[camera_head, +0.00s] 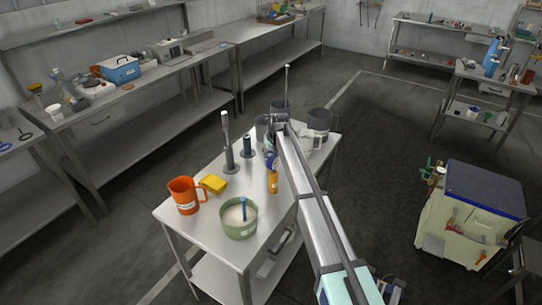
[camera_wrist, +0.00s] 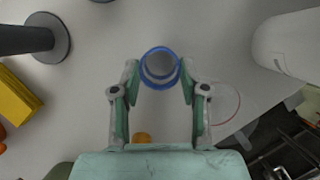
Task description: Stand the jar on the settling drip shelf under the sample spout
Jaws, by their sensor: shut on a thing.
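A small clear jar with a blue rim (camera_wrist: 160,67) shows in the wrist view between the fingertips of my gripper (camera_wrist: 160,84). The fingers are closed in on it from both sides, and I look down on its round mouth. In the head view a blue bit of it (camera_head: 271,160) shows beside my arm, above the worktable, and most of my gripper is hidden. I cannot tell whether its base touches the tabletop. I cannot make out the settling drip shelf or the sample spout.
The metal worktable (camera_head: 170,213) carries an orange jug (camera_head: 185,196), a yellow block (camera_head: 213,184), a green pot (camera_head: 239,218), an orange bottle (camera_head: 272,183), a dark stand (camera_head: 229,157) and grey vessels (camera_head: 319,120). A blue-topped cabinet (camera_head: 480,190) stands right, with open floor between.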

